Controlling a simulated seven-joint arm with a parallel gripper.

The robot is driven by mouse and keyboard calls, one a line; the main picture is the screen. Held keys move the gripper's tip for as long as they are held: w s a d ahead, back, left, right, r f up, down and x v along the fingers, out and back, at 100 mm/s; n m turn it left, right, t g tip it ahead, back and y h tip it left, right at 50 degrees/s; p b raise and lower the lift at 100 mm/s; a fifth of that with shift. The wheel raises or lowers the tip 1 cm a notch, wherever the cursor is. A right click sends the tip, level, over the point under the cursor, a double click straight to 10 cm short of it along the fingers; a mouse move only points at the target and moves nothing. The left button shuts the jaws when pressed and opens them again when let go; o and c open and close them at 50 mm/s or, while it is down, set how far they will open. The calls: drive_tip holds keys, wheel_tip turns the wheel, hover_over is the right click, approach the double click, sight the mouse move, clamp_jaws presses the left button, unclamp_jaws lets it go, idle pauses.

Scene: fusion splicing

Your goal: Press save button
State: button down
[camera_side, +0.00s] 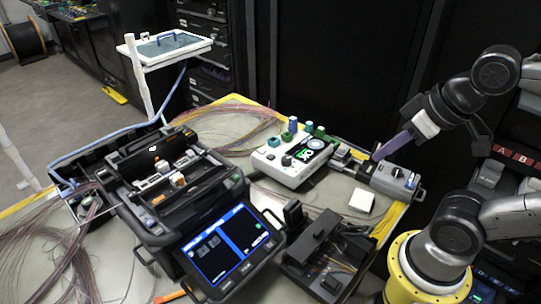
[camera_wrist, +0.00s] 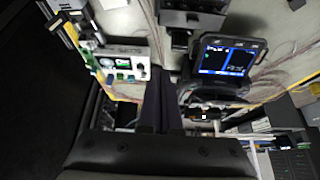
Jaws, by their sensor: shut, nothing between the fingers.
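A white instrument box (camera_side: 291,158) with a round dark screen, green and blue knobs sits at the table's back right; it also shows in the wrist view (camera_wrist: 138,53). A black fusion splicer (camera_side: 165,200) stands to its left, with a lit blue touchscreen (camera_side: 228,247) tilted up at the front; the screen also shows in the wrist view (camera_wrist: 228,58). I cannot tell which button is labelled save. My gripper (camera_side: 377,157) is shut and empty, its purplish fingers pointing down-left just right of the white instrument. The fingers (camera_wrist: 158,75) also show in the wrist view.
A grey box (camera_side: 395,181) stands just below my fingertips in the side picture. A black fixture (camera_side: 325,252) lies at the front right beside a small white block (camera_side: 362,200). Loose fibre coils (camera_side: 225,120) lie behind the splicer.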

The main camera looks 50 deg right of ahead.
drive_tip(key=w+d+r+n+t+h, duration=0.1)
drive_tip(key=w+d+r+t+h, duration=0.3)
drive_tip(key=w+r, duration=0.6)
drive_tip(key=n+g+y, duration=0.2)
drive_tip(key=n+y, duration=0.4)
drive_tip(key=n, duration=0.4)
hover_over(274, 156)
wheel_tip(274, 156, down, 21)
drive_tip(key=shift+w, duration=0.25)
drive_tip(key=shift+f, duration=0.1)
drive_tip(key=shift+s+f, duration=0.15)
drive_tip(key=shift+f, duration=2)
drive_tip(key=shift+s+f, duration=0.15)
drive_tip(key=shift+f, duration=2)
drive_tip(key=shift+f, duration=0.1)
